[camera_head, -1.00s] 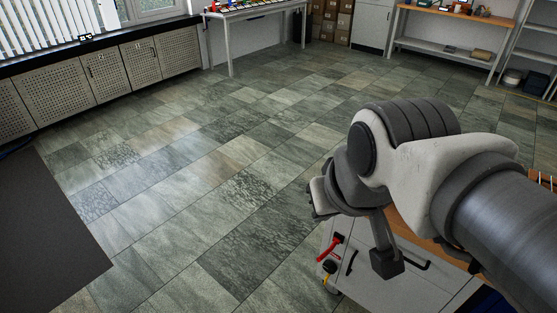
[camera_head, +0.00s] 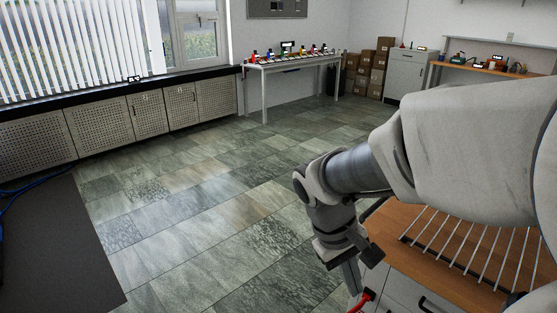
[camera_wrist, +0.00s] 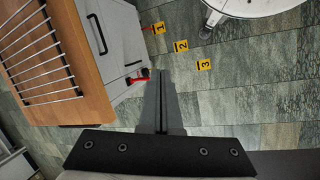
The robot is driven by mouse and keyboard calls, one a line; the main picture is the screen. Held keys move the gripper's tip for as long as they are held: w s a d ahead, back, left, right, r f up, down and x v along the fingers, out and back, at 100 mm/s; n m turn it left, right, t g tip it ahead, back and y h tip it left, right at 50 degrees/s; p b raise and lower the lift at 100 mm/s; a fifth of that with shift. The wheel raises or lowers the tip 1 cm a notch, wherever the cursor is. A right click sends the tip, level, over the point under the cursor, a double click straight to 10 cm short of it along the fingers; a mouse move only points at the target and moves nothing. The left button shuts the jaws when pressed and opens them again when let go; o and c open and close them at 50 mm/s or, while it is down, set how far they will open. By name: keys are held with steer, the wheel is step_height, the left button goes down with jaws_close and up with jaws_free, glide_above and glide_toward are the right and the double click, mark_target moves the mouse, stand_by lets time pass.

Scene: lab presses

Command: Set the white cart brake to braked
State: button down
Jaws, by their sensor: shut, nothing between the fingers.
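The white cart (camera_head: 395,290) stands at the lower right in the head view, with a wooden top. Its red lever (camera_head: 362,300) is at the bottom edge there, partly cut off. In the wrist view the cart's white side (camera_wrist: 105,45) is at left, and the red lever (camera_wrist: 137,79) with a black end lies just left of my fingertips. My gripper (camera_wrist: 163,74) is shut and empty, pointing down beside the cart. I cannot tell whether it touches the lever. In the head view my gripper (camera_head: 352,278) is just above the lever.
Yellow tags marked 1 (camera_wrist: 159,28), 2 (camera_wrist: 180,46) and 3 (camera_wrist: 204,65) show right of the cart. A round white object (camera_wrist: 250,5) is beyond them. Metal rods (camera_head: 465,245) cover the cart top. A dark surface (camera_head: 55,250) is at left; open floor lies between.

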steer(key=w+d+f+n+t+h+b, duration=0.1)
steer(key=w+f+n+t+h+b, duration=0.2)
steer(key=f, duration=1.5)
steer(key=w+d+f+n+t+h+b, duration=0.1)
steer(key=f+n+t+h+b, duration=0.3)
steer(key=f+n, duration=1)
steer(key=w+d+f+n+t+h+b, duration=0.1)
steer(key=w+f+n+t+h+b, duration=0.3)
steer(key=f, duration=1.7)
steer(key=n+t+b, duration=0.4)
steer(key=n+t, duration=0.1)
steer(key=shift+w+f+t, duration=0.3)
steer(key=shift+f+t, duration=0.1)
steer(key=b, duration=0.2)
glide_toward(357, 307)
steer(key=shift+w+d+r, duration=0.6)
steer(key=shift+w+r, duration=0.15)
steer(key=shift+w, duration=0.1)
steer(key=shift+a+r, duration=0.1)
steer(key=shift+r, duration=0.05)
